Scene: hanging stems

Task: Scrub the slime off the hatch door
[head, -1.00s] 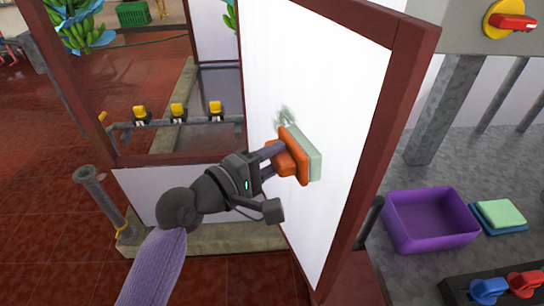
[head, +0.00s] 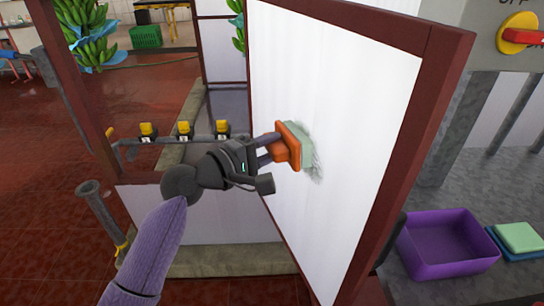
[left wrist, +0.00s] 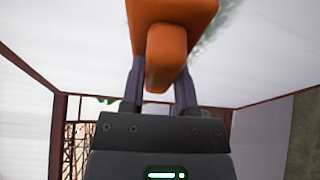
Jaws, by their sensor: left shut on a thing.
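The hatch door (head: 345,75) is a white panel in a dark red frame, standing open. A grey-green smear of slime (head: 316,172) shows on its middle, beside and below the brush. My left gripper (head: 272,150) is shut on the handle of an orange scrub brush (head: 287,147). The brush's pale green bristle side faces the panel and appears to touch it. In the left wrist view the orange brush (left wrist: 172,40) sits between my fingers, with slime (left wrist: 210,42) partly hidden behind it. My right gripper is not in view.
A purple tub (head: 445,245) and a green and blue sponge or cloth stack (head: 518,240) lie on the grey surface at right. A red-and-yellow switch (head: 520,34) is at upper right. A pipe with yellow valves (head: 184,130) runs behind my left arm.

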